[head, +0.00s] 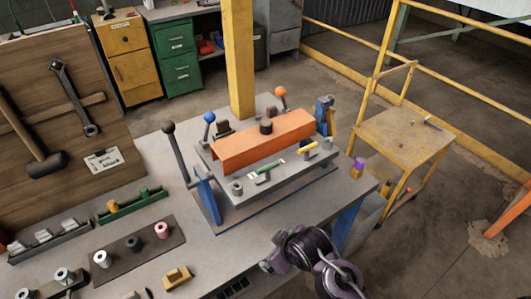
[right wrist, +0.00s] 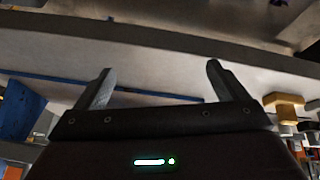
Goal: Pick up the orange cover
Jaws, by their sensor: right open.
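The orange cover (head: 240,150) is a long folded channel with a dark knob (head: 266,127) on top. It sits on the grey fixture plate (head: 225,180) in the middle of the workbench in the head view. My right gripper (head: 268,266) is low at the bench's front edge, below the cover in the picture and well apart from it. In the right wrist view its two fingers (right wrist: 157,72) are spread with nothing between them. The cover cannot be made out in that view. My left gripper is not in view.
Levers with a black knob (head: 168,128), blue knob (head: 209,117) and orange knob (head: 281,91) rise around the cover. A yellow block (head: 177,278) lies near the front edge. A mat with small cylinders (head: 133,243) is at left. A yellow cart (head: 405,138) stands at right.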

